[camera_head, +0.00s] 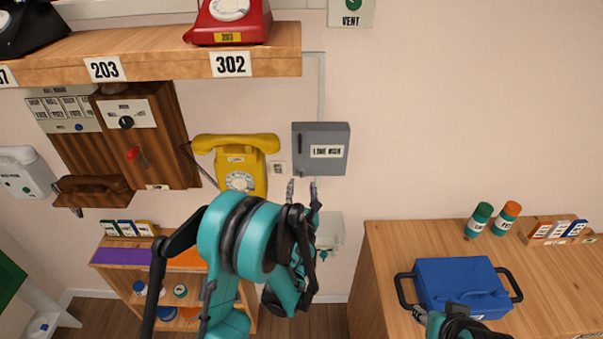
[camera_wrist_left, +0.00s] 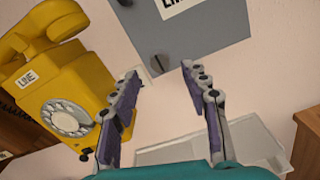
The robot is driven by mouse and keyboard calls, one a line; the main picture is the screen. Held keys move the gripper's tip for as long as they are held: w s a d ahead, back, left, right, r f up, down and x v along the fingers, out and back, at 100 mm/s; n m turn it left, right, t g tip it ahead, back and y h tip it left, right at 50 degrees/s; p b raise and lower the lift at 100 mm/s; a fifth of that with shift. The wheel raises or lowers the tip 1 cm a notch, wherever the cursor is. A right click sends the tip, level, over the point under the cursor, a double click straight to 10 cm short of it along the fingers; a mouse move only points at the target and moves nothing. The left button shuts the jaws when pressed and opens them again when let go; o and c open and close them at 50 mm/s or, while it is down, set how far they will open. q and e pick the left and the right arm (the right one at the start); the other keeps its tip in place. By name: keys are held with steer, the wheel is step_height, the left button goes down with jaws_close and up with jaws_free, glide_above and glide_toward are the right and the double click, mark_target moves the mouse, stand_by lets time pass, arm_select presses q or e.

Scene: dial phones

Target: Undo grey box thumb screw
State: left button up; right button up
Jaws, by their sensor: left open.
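The grey box (camera_head: 321,158) is fixed to the wall right of the yellow phone, with a white label on its door. In the left wrist view the lower part of the grey box (camera_wrist_left: 212,40) shows. Its thumb screw (camera_wrist_left: 158,64), a dark slotted disc, sits near the box's lower corner. My left gripper (camera_head: 302,184) is just below the box in the head view. In the left wrist view its two fingers (camera_wrist_left: 160,82) are apart, with the screw beyond and between them. The gap holds nothing. My right gripper (camera_head: 455,325) shows only partly at the bottom edge; its fingers are unclear.
The yellow phone (camera_head: 240,165) hangs close left of the grey box. A pale box (camera_head: 330,230) is on the wall below. A blue case (camera_head: 462,285) lies on the wooden counter (camera_head: 400,240) at right. A shelf (camera_head: 150,55) overhangs at upper left.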

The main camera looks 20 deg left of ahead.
mark_target(301, 175)
arm_select(q)
steer(key=x, duration=0.6)
steer(key=shift+f, duration=0.1)
jaws_close()
